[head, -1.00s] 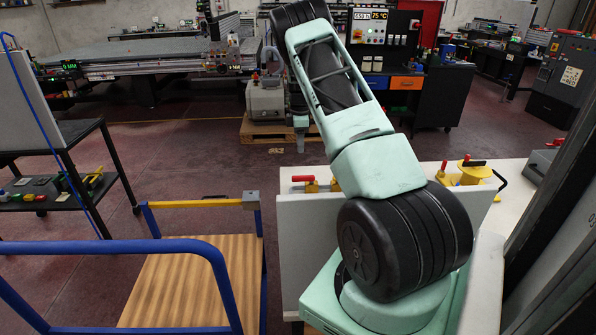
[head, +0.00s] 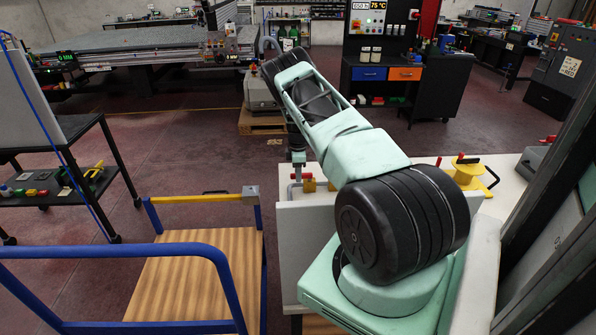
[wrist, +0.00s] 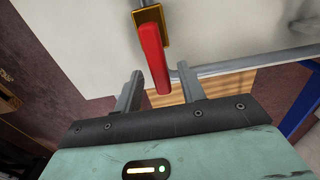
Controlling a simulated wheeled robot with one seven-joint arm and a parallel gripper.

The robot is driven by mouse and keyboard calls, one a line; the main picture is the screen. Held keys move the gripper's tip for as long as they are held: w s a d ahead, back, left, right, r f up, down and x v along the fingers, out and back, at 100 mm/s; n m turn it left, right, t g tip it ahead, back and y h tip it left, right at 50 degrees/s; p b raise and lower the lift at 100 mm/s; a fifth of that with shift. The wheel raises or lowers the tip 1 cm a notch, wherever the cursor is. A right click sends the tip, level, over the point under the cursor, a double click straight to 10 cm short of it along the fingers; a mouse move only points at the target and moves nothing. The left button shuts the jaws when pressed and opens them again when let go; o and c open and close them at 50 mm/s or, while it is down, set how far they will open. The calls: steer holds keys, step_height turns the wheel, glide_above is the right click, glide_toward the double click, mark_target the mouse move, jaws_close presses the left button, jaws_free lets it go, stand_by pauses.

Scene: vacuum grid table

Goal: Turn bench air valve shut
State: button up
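A red valve lever (wrist: 153,58) hangs from a yellow-brass valve body (wrist: 150,22) on the pale bench panel in the wrist view. My gripper (wrist: 158,80) is open, with one grey finger on each side of the lever's free end. My arm partly hides this area.
A blue-railed wooden cart (head: 195,275) stands to the left. Open floor lies beyond.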

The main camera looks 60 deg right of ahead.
jaws_close()
